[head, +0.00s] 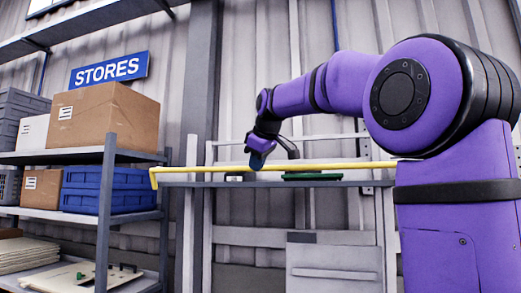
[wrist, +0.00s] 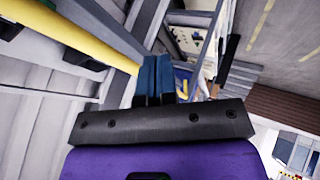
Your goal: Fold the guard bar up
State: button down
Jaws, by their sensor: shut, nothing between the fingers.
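The yellow guard bar (head: 208,169) lies level across the front of a grey shelf in the head view, with its left end bent down. Its right end goes out of sight behind my purple arm. Contact cannot be told. The blue fingers (wrist: 153,78) are together and empty in the wrist view.
A small white-topped item (head: 234,178) and a flat green item (head: 312,176) are on the grey shelf (head: 345,184). At left, a storage rack (head: 106,205) holds cardboard boxes (head: 101,117) and blue crates (head: 110,200). A STORES sign (head: 110,69) hangs above.

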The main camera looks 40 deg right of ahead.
jog(key=w+d, duration=0.3)
jog(key=shift+w+d+f, duration=0.1)
jog(key=shift+d, duration=0.05)
dwell(0.5)
jog(key=shift+w+d+r+m+g+y, duration=0.15)
jog(key=shift+w+d+r+g+y, duration=0.2)
jog(key=shift+d+g+y, duration=0.2)
jog(key=shift+w+d+r+m+g+y, duration=0.15)
jog(key=shift+w+d+r+g+y, duration=0.1)
jog(key=shift+w+d+g+y, duration=0.25)
jog(key=shift+w+d+r, duration=0.15)
jog(key=shift+d+r, duration=0.05)
jog(key=shift+d, duration=0.05)
